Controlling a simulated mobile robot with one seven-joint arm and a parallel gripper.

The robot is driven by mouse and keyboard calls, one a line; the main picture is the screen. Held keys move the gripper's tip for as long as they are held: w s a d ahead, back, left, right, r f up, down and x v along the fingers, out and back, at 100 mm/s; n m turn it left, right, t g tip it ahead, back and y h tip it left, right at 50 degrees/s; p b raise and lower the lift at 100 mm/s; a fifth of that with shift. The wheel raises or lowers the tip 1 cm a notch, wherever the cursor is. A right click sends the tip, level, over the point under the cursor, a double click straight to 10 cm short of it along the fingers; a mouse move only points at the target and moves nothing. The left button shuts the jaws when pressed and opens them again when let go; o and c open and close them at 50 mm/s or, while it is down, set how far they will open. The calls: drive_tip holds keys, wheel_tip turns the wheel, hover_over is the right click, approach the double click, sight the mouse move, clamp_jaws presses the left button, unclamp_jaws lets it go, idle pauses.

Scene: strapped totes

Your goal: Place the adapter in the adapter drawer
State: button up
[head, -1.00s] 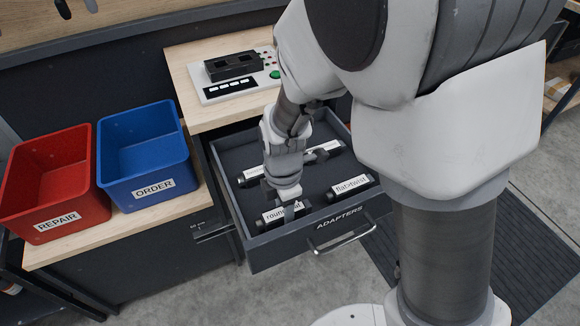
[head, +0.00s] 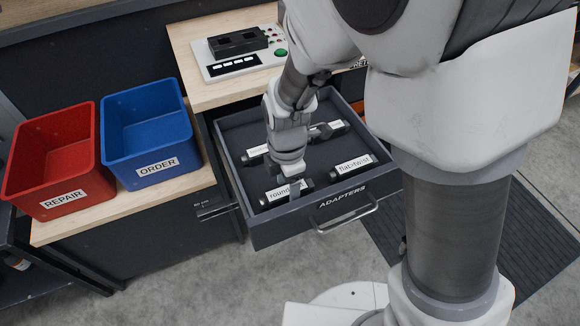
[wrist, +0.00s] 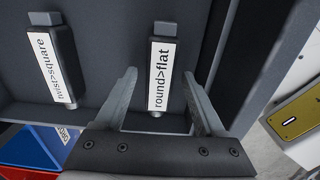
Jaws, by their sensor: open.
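The round>flat adapter (head: 281,194), a dark bar with a white label, lies in the open drawer labelled ADAPTERS (head: 278,232), near its front wall. My gripper (head: 291,186) is over that adapter, pointing down, and partly covers its label. In the wrist view my open gripper (wrist: 158,74) has one finger on each side of the round>flat adapter (wrist: 161,75), with gaps on both sides. A twist>square adapter (wrist: 50,60) lies to its left there. The flat>twist adapter (head: 352,167) lies right in the drawer. Further adapters behind are partly hidden by my arm.
A red REPAIR bin (head: 52,165) and a blue ORDER bin (head: 147,135) stand on the bench to the left. A device with a green button (head: 235,67) stands on the bench behind the drawer. The drawer handle (head: 345,222) sticks out in front.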

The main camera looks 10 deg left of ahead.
sight(288, 190)
wheel_tip(288, 190, up, 10)
drive_tip(key=p, duration=0.3)
drive_tip(key=s+d+r+m+t, duration=0.2)
drive_tip(key=s+d+r+m, duration=0.1)
drive_tip(key=d+r+m, duration=0.5)
drive_tip(key=s+d+r+m+t, duration=0.3)
drive_tip(key=d+r+m, duration=0.5)
drive_tip(key=m, duration=0.8)
drive_tip(key=s+d, duration=0.1)
drive_tip(key=d, duration=0.2)
drive_tip(key=shift+s+d+t, duration=0.3)
drive_tip(key=shift+d, duration=0.1)
wheel_tip(288, 190, up, 11)
drive_tip(key=p, duration=1.1)
drive_tip(key=shift+r, duration=0.2)
drive_tip(key=shift+f, duration=0.1)
drive_tip(key=shift+c, duration=0.2)
